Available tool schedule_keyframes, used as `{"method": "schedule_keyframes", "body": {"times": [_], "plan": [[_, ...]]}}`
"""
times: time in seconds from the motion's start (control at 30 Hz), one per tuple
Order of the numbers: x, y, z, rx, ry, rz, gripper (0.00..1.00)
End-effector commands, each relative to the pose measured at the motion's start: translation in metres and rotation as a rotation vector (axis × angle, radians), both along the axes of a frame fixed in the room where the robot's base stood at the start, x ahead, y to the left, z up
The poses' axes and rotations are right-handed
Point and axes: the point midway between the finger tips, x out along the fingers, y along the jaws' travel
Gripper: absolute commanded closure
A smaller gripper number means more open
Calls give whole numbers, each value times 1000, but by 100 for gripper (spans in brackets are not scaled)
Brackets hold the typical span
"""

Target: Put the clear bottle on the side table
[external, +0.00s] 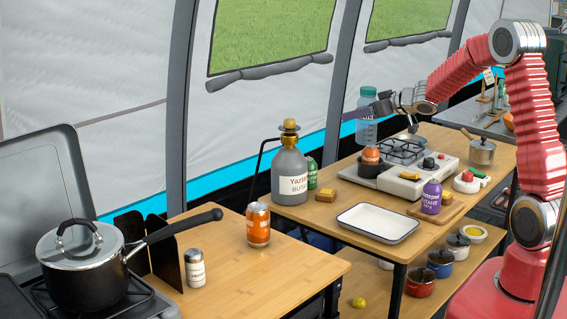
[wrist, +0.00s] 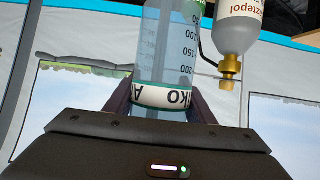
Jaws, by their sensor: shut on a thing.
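The clear bottle (external: 366,132), with a teal cap and a white label band, is in the air above the stove's left side. My gripper (external: 372,109) is shut on it near its upper part. In the wrist view the bottle (wrist: 166,45), with volume marks, sits between the two fingers (wrist: 160,104). Wooden tables stand at the front left (external: 300,265) and in the middle (external: 325,208), and a grey-topped one (external: 480,122) at the back right; I cannot tell which is the side table.
A white tray (external: 378,222) lies at the middle table's front. An orange can (external: 258,225) stands on the front-left table.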

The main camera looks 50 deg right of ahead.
Motion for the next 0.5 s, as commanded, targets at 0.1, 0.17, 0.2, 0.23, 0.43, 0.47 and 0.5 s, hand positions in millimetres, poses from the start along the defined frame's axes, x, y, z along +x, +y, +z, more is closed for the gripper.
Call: {"method": "schedule_keyframes", "body": {"times": [0.1,0.17,0.2,0.23,0.43,0.47,0.5], "plan": [[0,0,-24,3,4,0,73],[0,0,-38,5,6,-1,73],[0,0,-48,5,6,-1,73],[-1,1,-53,3,5,0,73],[0,0,-76,1,2,0,73],[0,0,-77,1,1,0,73],[0,0,-77,0,1,-1,73]]}}
